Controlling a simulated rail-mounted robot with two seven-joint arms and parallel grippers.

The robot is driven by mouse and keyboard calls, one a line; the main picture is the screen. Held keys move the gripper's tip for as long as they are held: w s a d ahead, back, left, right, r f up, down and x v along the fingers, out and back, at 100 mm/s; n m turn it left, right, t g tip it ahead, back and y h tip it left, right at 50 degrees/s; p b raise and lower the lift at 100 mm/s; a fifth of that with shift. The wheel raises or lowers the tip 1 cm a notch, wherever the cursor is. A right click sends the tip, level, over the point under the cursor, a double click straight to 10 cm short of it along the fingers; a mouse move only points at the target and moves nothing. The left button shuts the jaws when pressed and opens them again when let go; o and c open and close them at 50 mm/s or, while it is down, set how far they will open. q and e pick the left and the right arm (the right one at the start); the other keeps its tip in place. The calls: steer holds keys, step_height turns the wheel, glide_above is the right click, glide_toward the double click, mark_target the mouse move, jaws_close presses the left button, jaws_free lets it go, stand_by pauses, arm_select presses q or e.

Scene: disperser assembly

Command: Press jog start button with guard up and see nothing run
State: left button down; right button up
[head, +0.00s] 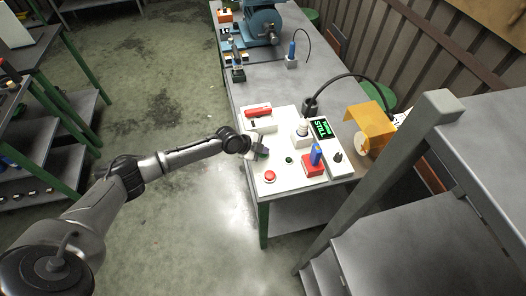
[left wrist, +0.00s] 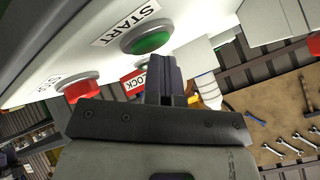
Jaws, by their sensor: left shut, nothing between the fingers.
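The green start button (left wrist: 148,40) is in the left wrist view beside a START label (left wrist: 127,24). A small dark green button (head: 289,159) shows on the white panel (head: 283,180) in the head view. My left gripper (head: 262,155) is at the panel's left edge, shut and empty. In the left wrist view its fingertips (left wrist: 166,62) appear close below the start button; I cannot tell if they touch. An orange guard (head: 370,120) stands at the bench's right side, above a round orange part (head: 362,143). The display (head: 321,129) reads STILL in green. My right gripper is out of view.
A red button (head: 270,176) is close to the left gripper. A blue-handled item (head: 315,155) stands in a red block (head: 313,168). A red-handled item (head: 258,111) lies at the panel's back. A grey rail post (head: 437,110) stands at right.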

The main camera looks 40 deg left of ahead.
mark_target(263, 155)
arm_select(q)
steer(key=shift+s+r+p, duration=0.1)
steer(key=shift+r+p, duration=0.75)
steer(key=shift+r, duration=0.4)
steer(key=shift+r+p, duration=0.45)
steer(key=shift+r, duration=0.05)
step_height(263, 155, up, 4)
steer(key=p, duration=0.2)
steer(key=shift+p, duration=0.35)
